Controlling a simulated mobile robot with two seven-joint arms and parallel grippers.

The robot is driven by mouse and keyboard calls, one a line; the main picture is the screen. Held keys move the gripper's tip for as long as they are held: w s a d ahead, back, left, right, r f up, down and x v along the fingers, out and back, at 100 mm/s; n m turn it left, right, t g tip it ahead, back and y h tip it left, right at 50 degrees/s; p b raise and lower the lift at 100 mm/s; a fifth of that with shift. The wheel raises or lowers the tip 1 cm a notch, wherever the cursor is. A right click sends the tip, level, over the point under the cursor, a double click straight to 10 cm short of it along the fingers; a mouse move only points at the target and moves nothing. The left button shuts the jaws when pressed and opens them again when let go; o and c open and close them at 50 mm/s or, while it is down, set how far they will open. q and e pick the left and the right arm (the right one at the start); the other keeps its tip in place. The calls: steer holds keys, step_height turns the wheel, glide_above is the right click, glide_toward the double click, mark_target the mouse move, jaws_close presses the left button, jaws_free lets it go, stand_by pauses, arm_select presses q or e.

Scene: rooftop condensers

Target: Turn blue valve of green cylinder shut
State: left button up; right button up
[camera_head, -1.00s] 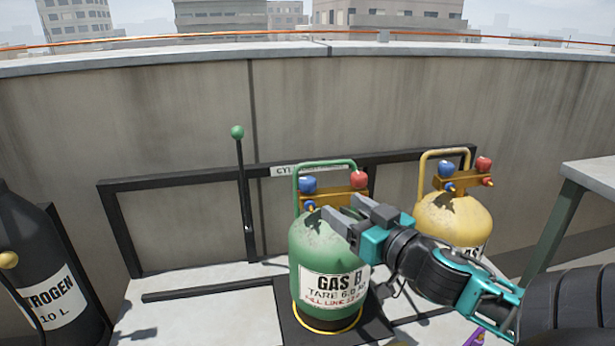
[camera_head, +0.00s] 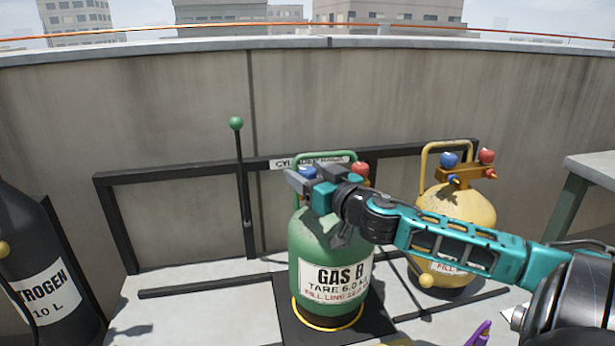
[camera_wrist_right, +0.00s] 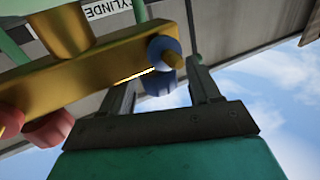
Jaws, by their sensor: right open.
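The green cylinder (camera_head: 322,243), labelled GAS B, stands upright on a dark square base. Its blue valve (camera_head: 307,171) shows only in part behind my right gripper (camera_head: 298,180); the red valve (camera_head: 361,171) sits to its right. In the right wrist view the blue valve (camera_wrist_right: 162,52) is at the end of the brass manifold (camera_wrist_right: 75,70). My right gripper (camera_wrist_right: 160,80) is open there, with one finger on each side of the blue valve in the picture. I cannot tell whether either finger touches it. My left gripper is not in view.
A yellow cylinder (camera_head: 466,205) with its own blue and red valves stands to the right, behind my right arm. A black nitrogen cylinder (camera_head: 25,270) is at the left. A dark rack rail (camera_head: 190,177) and a green-knobbed lever (camera_head: 237,124) stand before the wall.

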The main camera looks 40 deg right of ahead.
steer(key=shift+w+d, duration=0.1)
steer(key=shift+w, duration=0.25)
steer(key=shift+c, duration=0.3)
steer(key=c, duration=0.9)
